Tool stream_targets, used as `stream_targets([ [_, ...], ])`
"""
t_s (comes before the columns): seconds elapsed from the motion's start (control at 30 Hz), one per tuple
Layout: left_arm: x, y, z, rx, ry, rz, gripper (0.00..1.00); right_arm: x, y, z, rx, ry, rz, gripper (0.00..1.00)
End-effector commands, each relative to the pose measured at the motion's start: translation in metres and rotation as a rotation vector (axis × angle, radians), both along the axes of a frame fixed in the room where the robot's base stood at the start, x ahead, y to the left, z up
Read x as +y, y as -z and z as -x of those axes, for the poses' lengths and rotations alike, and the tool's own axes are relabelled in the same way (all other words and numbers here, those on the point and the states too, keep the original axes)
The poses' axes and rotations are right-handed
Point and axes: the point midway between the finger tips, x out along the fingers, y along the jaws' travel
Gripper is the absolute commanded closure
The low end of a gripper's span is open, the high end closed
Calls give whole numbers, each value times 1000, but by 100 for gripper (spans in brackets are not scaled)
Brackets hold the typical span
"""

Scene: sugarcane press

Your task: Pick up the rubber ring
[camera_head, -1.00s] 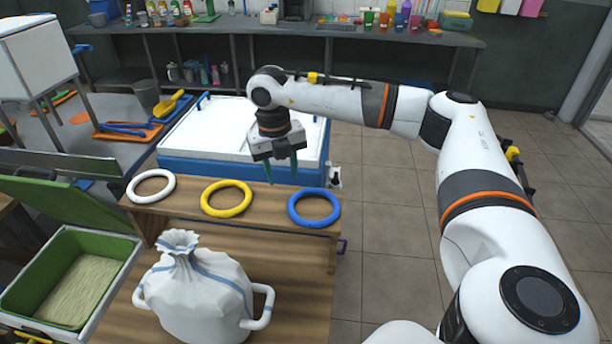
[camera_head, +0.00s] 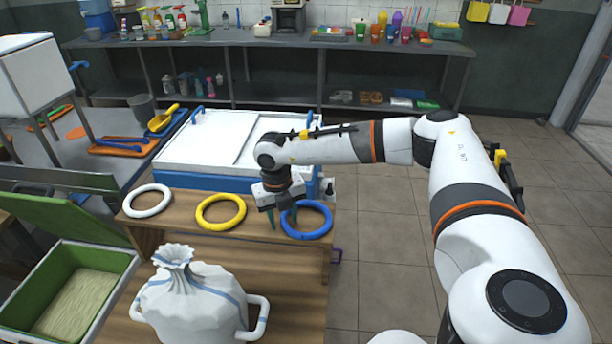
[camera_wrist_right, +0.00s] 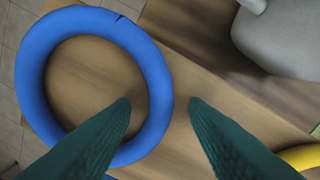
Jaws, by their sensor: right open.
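Three rings lie in a row on a wooden shelf: a white ring (camera_head: 147,201), a yellow ring (camera_head: 221,226) and a blue ring (camera_head: 326,228). My right gripper (camera_head: 283,222) is open at the left side of the blue ring. In the right wrist view, its two green fingertips (camera_wrist_right: 160,104) are apart, with the right-hand rim of the blue ring (camera_wrist_right: 150,62) between them or just below; whether they touch it I cannot tell. Part of the yellow ring (camera_wrist_right: 303,157) shows at the lower right there. My left gripper is not in view.
A tied white sack with handles (camera_head: 190,305) stands on the wooden surface in front of the rings. A white-topped blue box (camera_head: 205,145) is behind the shelf. A green bin (camera_head: 58,262) stands at the left. Open tiled floor lies to the right.

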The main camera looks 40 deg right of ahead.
Motion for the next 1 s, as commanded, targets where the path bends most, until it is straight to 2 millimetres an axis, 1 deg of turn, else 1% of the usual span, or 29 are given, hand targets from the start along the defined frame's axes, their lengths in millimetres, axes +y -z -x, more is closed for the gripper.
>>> stream_targets([
  [0.03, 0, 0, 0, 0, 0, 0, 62, 0, 0, 0, 0, 0, 0, 62],
  [0.27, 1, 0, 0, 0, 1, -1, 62, 0, 0, 0, 0, 0, 0, 99],
  [0.53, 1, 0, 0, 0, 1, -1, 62, 0, -2, 0, 0, 1, 0, 100],
  [0.63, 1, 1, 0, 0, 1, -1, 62, 0, -9, -1, -2, 1, -1, 100],
  [0.73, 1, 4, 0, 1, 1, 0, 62, 0, -24, -1, -4, 2, -2, 100],
  [0.9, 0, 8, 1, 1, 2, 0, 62, 0, -60, -1, -6, 1, -1, 100],
  [1.0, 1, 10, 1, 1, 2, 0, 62, 0, -78, -1, -4, 1, -1, 100],
])
